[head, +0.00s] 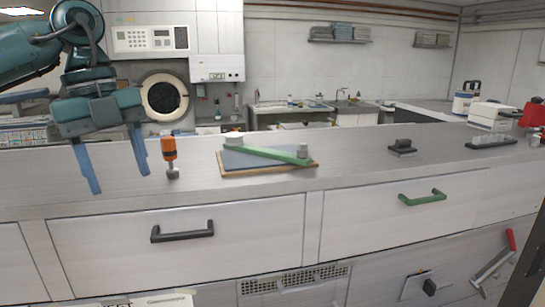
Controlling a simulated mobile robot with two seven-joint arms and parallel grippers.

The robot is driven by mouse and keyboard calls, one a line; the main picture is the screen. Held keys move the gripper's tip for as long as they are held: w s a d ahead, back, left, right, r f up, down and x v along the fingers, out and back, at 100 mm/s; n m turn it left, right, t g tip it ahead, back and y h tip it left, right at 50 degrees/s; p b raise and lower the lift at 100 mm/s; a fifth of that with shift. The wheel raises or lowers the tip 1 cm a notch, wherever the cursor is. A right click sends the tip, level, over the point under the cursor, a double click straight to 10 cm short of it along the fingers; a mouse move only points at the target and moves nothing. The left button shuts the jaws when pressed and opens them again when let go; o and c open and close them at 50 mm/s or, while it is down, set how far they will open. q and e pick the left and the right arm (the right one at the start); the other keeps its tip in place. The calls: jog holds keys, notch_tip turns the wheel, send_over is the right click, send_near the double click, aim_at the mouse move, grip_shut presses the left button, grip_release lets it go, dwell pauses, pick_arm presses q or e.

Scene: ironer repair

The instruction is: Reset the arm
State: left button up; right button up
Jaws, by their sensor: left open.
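A green bar (275,154) lies aslant over a blue-grey plate (240,160) on a thin brown board on the counter. A pale round knob (233,139) sits at its left end and another (303,150) near its right end. My left gripper (118,180) hangs at the left with its two blue fingers pointing down. It is open and empty, apart from the bar and left of it. An orange-handled tool (169,150) stands upright on the counter between the gripper and the board. My right gripper is not in view.
The counter (350,165) is clear between the board and a small black block (402,146). Farther right are a grey strip (491,141), a white box (496,116) and a white canister (466,101). The drawers below have a black handle (182,232) and a green handle (422,198).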

pick_arm(q)
jog(key=s+d+f+m+g+h, duration=0.1)
jog(key=d+f+h, duration=0.45)
jog(key=d, duration=0.45)
jog(key=s+d+f+g+h, duration=0.15)
jog(key=d+f+h, duration=0.25)
jog(key=d+h, duration=0.4)
jog(key=s+d+f+m+h, duration=0.15)
jog(key=d+f+h, duration=0.4)
jog(key=d, duration=0.55)
jog(key=w+a+f+n+t+y, duration=0.2)
jog(key=a+f+n+t+y, duration=0.15)
jog(key=f+n+t, duration=0.45)
jog(key=w+a+f+n+t+y, duration=0.25)
jog(key=a+f+n+t, duration=0.25)
jog(key=n+t, duration=0.65)
jog(key=s+a+f+n+g+y, duration=0.2)
jog(key=s+a+f+y, duration=0.2)
jog(key=f, duration=0.4)
jog(key=s+a+f+n+g+y, duration=0.2)
jog(key=s+a+f+y, duration=0.2)
jog(key=s+f, duration=0.3)
jog(key=s+a+f+n+g+y, duration=0.2)
jog(key=s+a+f+n+y, duration=0.1)
jog(key=f, duration=0.6)
jog(key=s+a+y, duration=0.1)
jog(key=s+a, duration=0.1)
jog(key=s, duration=0.1)
jog(key=shift+s+a+f, duration=0.2)
jog(key=shift+f, duration=0.05)
